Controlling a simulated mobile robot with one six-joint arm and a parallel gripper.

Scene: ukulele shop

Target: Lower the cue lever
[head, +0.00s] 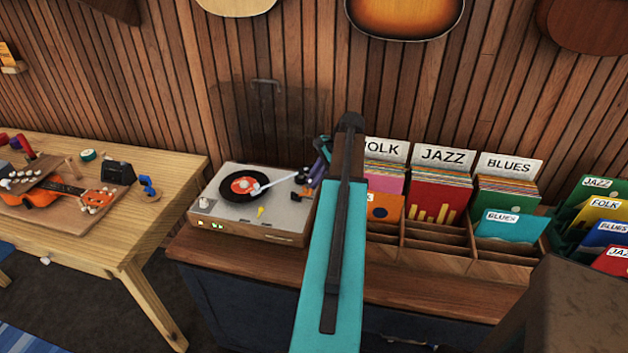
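A turntable (237,228) with a pale top and lit green marks on its front stands on the wooden cabinet. A black record with a red-orange label (244,185) lies on its platter. The white tonearm (280,180) reaches from the right over the record; I cannot tell whether its tip touches. My gripper (308,178) is at the deck's right rear, by the tonearm's base, partly behind my teal arm. Its fingers are too small and dark to tell open from shut. I cannot pick out the cue lever for certain; the area by the gripper is partly hidden.
Record bins labelled FOLK, JAZZ and BLUES (440,235) stand close on the right. A clear raised lid (268,120) seems to rise behind the deck. A wooden workbench (165,175) with an orange ukulele (62,190) is at left. The cabinet front strip (235,265) is bare.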

